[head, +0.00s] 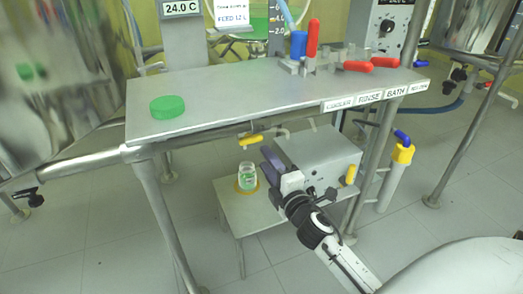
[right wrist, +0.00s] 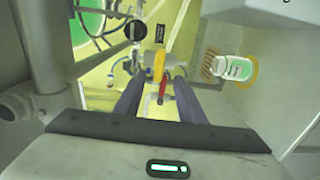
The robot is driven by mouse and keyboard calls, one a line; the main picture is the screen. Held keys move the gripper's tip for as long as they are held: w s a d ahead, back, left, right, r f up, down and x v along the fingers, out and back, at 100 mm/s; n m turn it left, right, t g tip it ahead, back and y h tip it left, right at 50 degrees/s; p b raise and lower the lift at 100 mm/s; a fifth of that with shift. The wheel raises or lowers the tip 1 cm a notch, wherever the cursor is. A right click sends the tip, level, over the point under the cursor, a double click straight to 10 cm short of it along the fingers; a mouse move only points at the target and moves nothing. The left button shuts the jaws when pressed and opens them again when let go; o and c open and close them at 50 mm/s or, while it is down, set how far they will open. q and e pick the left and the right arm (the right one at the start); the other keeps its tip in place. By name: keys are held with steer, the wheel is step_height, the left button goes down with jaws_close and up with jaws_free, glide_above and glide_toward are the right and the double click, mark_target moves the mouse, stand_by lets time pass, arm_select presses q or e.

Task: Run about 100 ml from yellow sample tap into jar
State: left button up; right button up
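The yellow tap handle (head: 250,141) is under the front edge of the steel table. In the right wrist view, the yellow handle (right wrist: 159,62) shows in line with the gap between my fingers, near the tips; I cannot tell whether they touch it. My right gripper (head: 268,156) is open, its purple fingers pointing toward the tap; the fingers (right wrist: 158,82) stand apart in the wrist view. The clear jar (head: 247,176) stands upright and open on the low stand, in a yellow ring below the tap, with green in its lower part. It also shows in the wrist view (right wrist: 233,68). My left gripper is out of view.
A green lid (head: 168,107) lies on the steel table top (head: 225,95). Red (head: 312,40) and blue (head: 298,45) valve handles stand at the table's back right. The low stand (head: 235,215) has bare room in front of the jar. A yellow-collared tube (head: 398,165) hangs at right.

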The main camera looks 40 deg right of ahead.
steer(key=shift+s+a, duration=0.1)
steer(key=shift+s, duration=0.4)
